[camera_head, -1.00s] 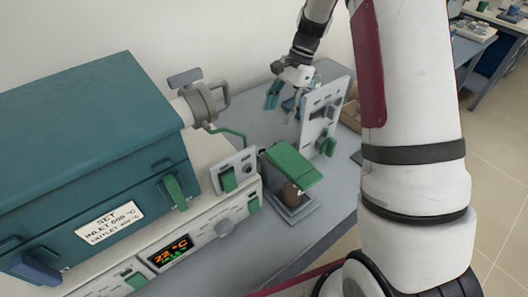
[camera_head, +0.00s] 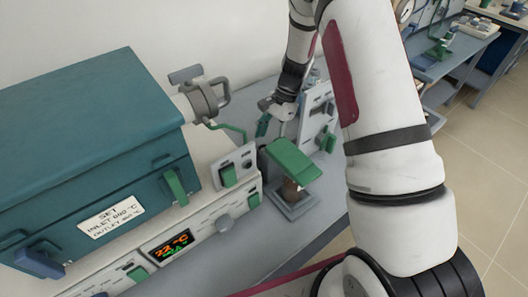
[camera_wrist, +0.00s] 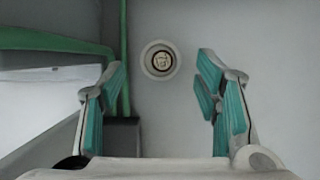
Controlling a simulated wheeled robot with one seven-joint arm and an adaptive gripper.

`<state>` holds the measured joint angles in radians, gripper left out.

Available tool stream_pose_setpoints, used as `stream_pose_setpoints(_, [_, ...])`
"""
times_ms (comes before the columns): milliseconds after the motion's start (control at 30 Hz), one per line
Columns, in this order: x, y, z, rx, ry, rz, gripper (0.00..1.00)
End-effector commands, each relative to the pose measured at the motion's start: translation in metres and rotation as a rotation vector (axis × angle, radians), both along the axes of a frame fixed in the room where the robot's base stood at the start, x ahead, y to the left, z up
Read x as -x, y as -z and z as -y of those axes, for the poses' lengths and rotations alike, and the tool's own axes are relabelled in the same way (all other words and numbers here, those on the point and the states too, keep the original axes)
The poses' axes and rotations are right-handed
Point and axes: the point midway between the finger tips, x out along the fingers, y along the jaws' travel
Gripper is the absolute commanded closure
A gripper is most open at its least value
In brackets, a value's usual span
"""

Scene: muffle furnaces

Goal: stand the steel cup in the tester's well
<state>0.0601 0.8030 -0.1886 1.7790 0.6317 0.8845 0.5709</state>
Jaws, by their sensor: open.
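My gripper (camera_head: 274,122) hangs over the bench behind the small green-topped stand, partly hidden by my arm. In the wrist view my gripper (camera_wrist: 160,72) is open, with teal finger pads apart and nothing between them. A small round pale piece (camera_wrist: 160,58) with a ring-shaped rim and darker middle lies beyond the fingertips, near the centre of that view. It looks like a cup seen from above, but I cannot tell surely whether it is the steel cup or a well. In the head view I cannot make out the steel cup or the tester's well.
A large teal furnace (camera_head: 90,150) fills the left, above a pale control panel (camera_head: 210,215). A pale upright panel (camera_head: 315,115) stands close right of my gripper.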

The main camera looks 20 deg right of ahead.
Motion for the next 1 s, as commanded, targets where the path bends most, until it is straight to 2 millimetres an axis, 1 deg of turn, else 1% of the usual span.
stream_pose_setpoints(33, [0.002, 0.008, -0.004, 0.000, -0.001, -0.003, 0.43])
stream_pose_setpoints(100, [0.003, 0.016, -0.008, -0.001, -0.002, -0.002, 0.43])
stream_pose_setpoints(200, [0.003, 0.026, -0.011, 0.000, 0.000, -0.001, 0.43])
stream_pose_setpoints(300, [0.003, 0.029, -0.013, 0.000, 0.000, 0.001, 0.43])
stream_pose_setpoints(500, [0.003, 0.029, -0.013, 0.000, 0.000, 0.001, 0.43])
stream_pose_setpoints(567, [0.003, 0.029, -0.013, 0.000, -0.001, 0.001, 0.56])
stream_pose_setpoints(600, [0.003, 0.029, -0.013, 0.000, -0.001, 0.001, 0.66])
stream_pose_setpoints(667, [0.003, 0.029, -0.013, 0.000, -0.001, 0.001, 0.79])
stream_pose_setpoints(700, [0.003, 0.029, -0.013, 0.000, -0.001, 0.001, 0.88])
stream_pose_setpoints(733, [0.003, 0.029, -0.013, 0.000, -0.001, 0.001, 0.95])
stream_pose_setpoints(833, [0.003, 0.029, -0.012, 0.000, -0.001, 0.001, 0.95])
stream_pose_setpoints(867, [0.003, 0.029, -0.012, 0.000, -0.001, 0.001, 1.00])
stream_pose_setpoints(1000, [0.003, 0.028, -0.012, 0.000, -0.001, 0.001, 1.00])
